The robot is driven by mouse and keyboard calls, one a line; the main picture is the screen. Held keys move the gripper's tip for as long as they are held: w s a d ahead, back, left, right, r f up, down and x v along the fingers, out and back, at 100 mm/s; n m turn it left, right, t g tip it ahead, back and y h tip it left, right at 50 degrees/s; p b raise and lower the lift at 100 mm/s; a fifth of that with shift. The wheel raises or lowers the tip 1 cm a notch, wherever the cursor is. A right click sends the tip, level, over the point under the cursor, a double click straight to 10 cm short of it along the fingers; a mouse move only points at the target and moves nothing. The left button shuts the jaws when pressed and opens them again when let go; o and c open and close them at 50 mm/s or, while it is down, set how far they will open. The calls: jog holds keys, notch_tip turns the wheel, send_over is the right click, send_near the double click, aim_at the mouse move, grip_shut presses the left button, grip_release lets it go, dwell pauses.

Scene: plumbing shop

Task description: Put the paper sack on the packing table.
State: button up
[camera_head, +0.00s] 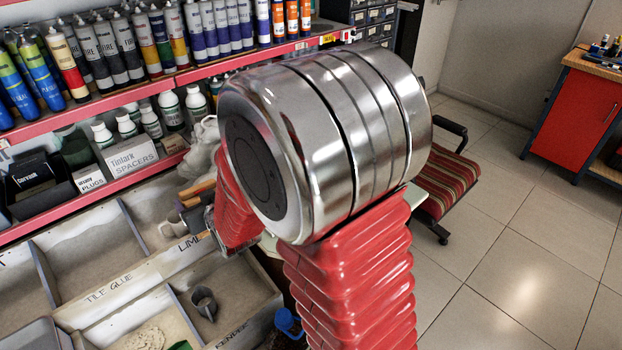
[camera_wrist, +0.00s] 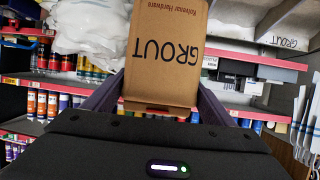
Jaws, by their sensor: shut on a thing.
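In the wrist view a brown paper sack (camera_wrist: 163,45), flat-faced and box-like, printed "GROUT" and appearing upside down, stands between the two dark fingers of my gripper (camera_wrist: 160,98). The gripper is shut on it. Its upper end runs out of the picture. In the head view my red-sleeved arm and its large metal joint hide most of the gripper and the sack. A pale tabletop edge (camera_head: 413,196) shows behind my arm; I cannot tell whether it is the packing table.
Red-edged shelves (camera_head: 150,88) with tubes and bottles stand at the left. Below them is a grey divided bin (camera_head: 110,285). A white plastic bundle (camera_wrist: 88,30) hangs beside the sack. A striped chair (camera_head: 448,183) and a red workbench (camera_head: 572,115) stand right, with clear tiled floor between.

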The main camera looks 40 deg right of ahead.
jog(key=s+d+m+h, duration=0.3)
jog(key=d, duration=3.1)
jog(key=s+d+f+h, duration=0.1)
jog(key=s+d+f, duration=0.1)
jog(key=s+d, duration=0.4)
jog(key=d, duration=0.4)
jog(key=shift+d+f+m+g, duration=0.2)
jog(key=shift+f+m+g, duration=0.05)
jog(key=shift+m+g, duration=0.05)
jog(key=shift+s+f, duration=0.1)
jog(key=shift+f, duration=2.8)
jog(key=shift+f, duration=2.1)
jog(key=shift+f, duration=0.15)
